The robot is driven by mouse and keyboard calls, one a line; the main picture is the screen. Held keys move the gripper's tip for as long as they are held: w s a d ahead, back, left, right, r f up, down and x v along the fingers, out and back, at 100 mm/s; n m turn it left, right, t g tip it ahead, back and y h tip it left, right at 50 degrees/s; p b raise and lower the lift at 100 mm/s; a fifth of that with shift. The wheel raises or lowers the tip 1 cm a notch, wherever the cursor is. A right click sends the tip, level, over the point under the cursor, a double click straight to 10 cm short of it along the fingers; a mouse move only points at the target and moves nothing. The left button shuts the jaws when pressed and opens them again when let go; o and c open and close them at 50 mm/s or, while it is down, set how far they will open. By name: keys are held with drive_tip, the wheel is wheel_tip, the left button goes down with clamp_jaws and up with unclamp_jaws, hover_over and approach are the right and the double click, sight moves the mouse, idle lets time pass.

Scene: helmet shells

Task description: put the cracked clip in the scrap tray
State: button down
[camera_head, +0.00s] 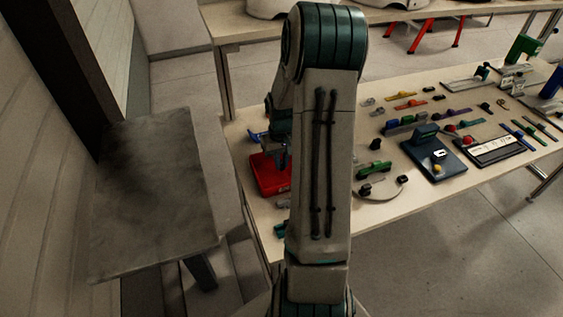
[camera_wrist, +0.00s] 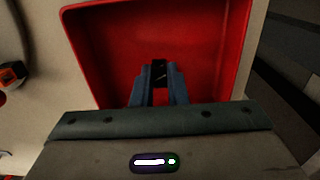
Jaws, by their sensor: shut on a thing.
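A red tray (camera_head: 266,176) lies at the left end of the workbench, partly hidden behind my arm in the head view. In the wrist view the red tray (camera_wrist: 215,50) fills most of the picture and its floor looks bare. My gripper (camera_wrist: 159,72) is over the inside of the tray, with its fingers close together. A small dark piece (camera_wrist: 160,68) shows between the fingertips. It is too small and dark to tell whether it is the cracked clip. The gripper's height above the tray floor cannot be told.
The workbench (camera_head: 395,215) holds several small coloured parts right of my arm. A dark blue block fixture (camera_head: 433,155) and a white-topped tray (camera_head: 492,150) stand there. A grey table (camera_head: 150,195) is at left. A second bench with helmet shells is behind.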

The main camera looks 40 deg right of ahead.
sight(282, 163)
drive_tip(key=shift+f, duration=0.6)
drive_tip(key=shift+f, duration=0.25)
drive_tip(key=c, duration=1.4)
unclamp_jaws()
drive_tip(key=shift+r, duration=0.1)
drive_tip(key=shift+c, duration=0.2)
drive_tip(key=shift+r, duration=0.15)
wheel_tip(282, 163, up, 11)
drive_tip(key=s+a+r+n+t, duration=0.1)
drive_tip(key=s+a+r, duration=0.25)
drive_tip(key=a, duration=0.25)
drive_tip(key=s+a+r+n, duration=0.1)
drive_tip(key=s+a+r, duration=0.1)
drive_tip(key=a+r, duration=0.4)
drive_tip(key=s+a+n+t, duration=0.1)
drive_tip(key=s+a+t, duration=0.1)
drive_tip(key=s+a, duration=0.8)
drive_tip(key=shift+s+a, duration=0.15)
drive_tip(key=shift+s, duration=0.65)
